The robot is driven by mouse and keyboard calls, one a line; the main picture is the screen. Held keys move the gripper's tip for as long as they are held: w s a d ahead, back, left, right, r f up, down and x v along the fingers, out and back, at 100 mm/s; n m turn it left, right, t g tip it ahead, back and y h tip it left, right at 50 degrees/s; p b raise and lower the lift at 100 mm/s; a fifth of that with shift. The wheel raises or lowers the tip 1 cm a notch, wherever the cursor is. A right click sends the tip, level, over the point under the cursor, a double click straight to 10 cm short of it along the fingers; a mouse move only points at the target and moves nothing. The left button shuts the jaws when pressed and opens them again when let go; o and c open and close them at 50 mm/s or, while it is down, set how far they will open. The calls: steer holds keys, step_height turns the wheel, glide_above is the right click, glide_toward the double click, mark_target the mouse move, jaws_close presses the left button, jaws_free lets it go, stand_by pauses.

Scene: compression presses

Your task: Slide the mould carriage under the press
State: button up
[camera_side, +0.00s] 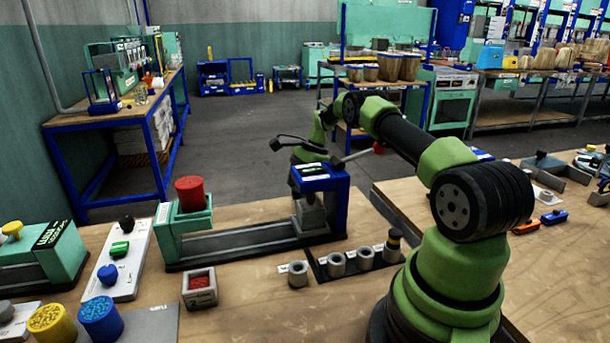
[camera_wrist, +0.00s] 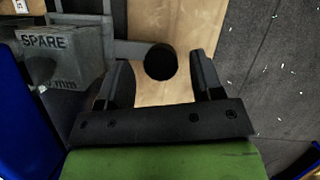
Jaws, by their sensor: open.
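A blue press frame (camera_side: 334,205) stands at the right end of a dark rail (camera_side: 245,240). A grey block (camera_side: 309,215), which looks like the mould carriage, sits on the rail at the frame. The wrist view shows a grey block marked "SPARE" (camera_wrist: 62,55); I cannot tell if it is the same one. Beside it a grey bar (camera_wrist: 130,49) leads to a round black knob (camera_wrist: 160,62). My gripper (camera_wrist: 157,65) is open, with the knob showing between its fingers; contact and depth are unclear. In the side view my fingertips are hidden behind the press.
A teal block (camera_side: 182,225) with a red cylinder (camera_side: 190,193) stands at the rail's left end. A grey lever (camera_side: 357,156) juts right from near the press top.

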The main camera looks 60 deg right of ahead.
steer(key=v, duration=0.9)
steer(key=shift+r, duration=0.2)
steer(key=shift+s+d, duration=0.1)
steer(key=shift+d, duration=0.05)
steer(key=a+r+n+t+h, duration=0.15)
steer(key=a+r+n, duration=0.75)
steer(key=a+r, duration=0.9)
steer(key=s+a+n+t, duration=0.1)
steer(key=s+a+n, duration=0.4)
steer(key=s, duration=0.4)
steer(key=s+a+n+t, duration=0.2)
steer(key=s+a+n, duration=0.4)
steer(key=s+a, duration=0.2)
steer(key=shift+s+f, duration=0.15)
steer(key=shift+s, duration=0.95)
